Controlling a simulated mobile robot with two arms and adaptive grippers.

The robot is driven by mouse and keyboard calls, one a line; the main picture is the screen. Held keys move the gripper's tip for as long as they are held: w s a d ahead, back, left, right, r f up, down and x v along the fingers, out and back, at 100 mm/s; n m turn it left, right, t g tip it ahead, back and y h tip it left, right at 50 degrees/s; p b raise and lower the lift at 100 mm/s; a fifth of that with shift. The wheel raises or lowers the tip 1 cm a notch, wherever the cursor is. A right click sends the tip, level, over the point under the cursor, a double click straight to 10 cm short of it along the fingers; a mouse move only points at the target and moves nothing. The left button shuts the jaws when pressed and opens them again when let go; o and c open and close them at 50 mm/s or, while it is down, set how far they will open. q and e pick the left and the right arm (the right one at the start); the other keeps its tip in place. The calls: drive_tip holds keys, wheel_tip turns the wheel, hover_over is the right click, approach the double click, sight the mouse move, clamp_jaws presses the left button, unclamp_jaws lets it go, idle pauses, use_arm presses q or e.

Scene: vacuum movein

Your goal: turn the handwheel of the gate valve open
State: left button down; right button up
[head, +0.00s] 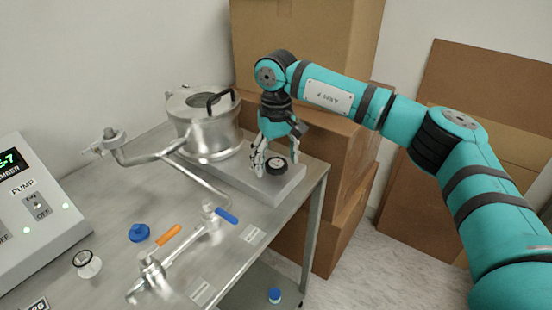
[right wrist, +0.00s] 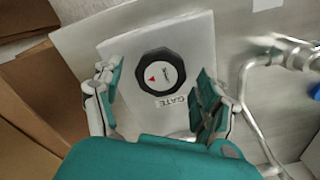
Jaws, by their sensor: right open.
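The handwheel (head: 276,166) is a black knob with a white centre on a flat grey metal block (head: 240,176) at the table's far right. In the right wrist view the handwheel (right wrist: 161,76) shows a red triangle on its white face, above a label reading GATE (right wrist: 171,101). My left gripper is not in view.
A metal chamber (head: 205,125) with a black-handled lid stands left of the block. Pipes with an orange lever (head: 168,235) and a blue lever (head: 226,216) lie nearer. A pump control box (head: 35,210) stands at left. Cardboard boxes (head: 300,45) stand behind the table.

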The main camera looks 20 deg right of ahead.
sight(276, 163)
wheel_tip(276, 163, up, 12)
idle(0.6)
